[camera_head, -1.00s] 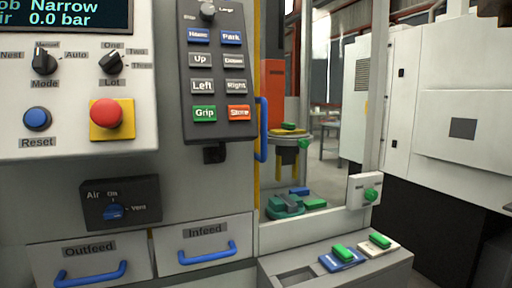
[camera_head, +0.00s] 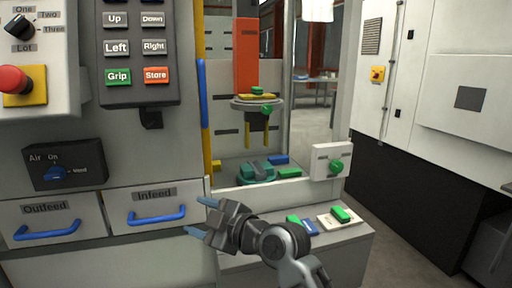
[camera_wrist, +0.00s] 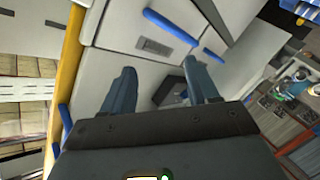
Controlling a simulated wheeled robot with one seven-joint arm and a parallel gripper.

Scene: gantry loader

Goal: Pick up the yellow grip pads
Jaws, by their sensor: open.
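My gripper (camera_head: 202,217) is open and empty in front of the Infeed drawer, pointing left. In the wrist view my gripper's two bluish fingers (camera_wrist: 160,72) are apart with nothing between them. Inside the machine, two thin yellow fingers (camera_head: 247,135) hang below a round head with a yellow strip (camera_head: 257,97) and a green knob on top. A small yellow piece (camera_head: 215,166) lies low at the left of the bay. I cannot tell which of these are the grip pads. My gripper is apart from all of them, in front and below.
A teal fixture (camera_head: 256,176) sits in the bay. A right post carries a green knob (camera_head: 336,168). Drawer handles (camera_head: 157,216) protrude at left.

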